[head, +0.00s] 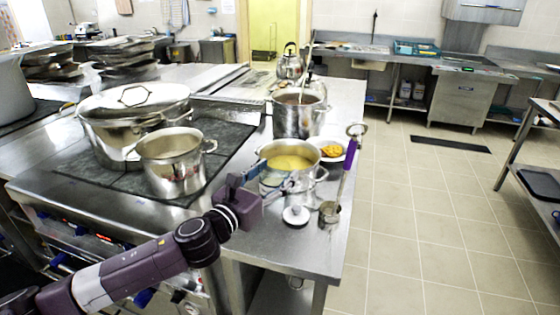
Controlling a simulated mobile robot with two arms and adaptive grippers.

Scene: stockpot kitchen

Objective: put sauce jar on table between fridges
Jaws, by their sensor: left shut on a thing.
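My left gripper (278,188) reaches in from the left over the front of the steel counter, in front of the pot of yellow soup (291,163). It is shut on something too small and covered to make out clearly. I cannot clearly pick out a sauce jar or a table between fridges. My right gripper is not in view.
A ladle with a purple handle (350,154) is right of the soup pot. A plate of orange food (330,150), a tall pot (299,117) and a kettle (290,66) stand behind. Large pots (172,165) are at left.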

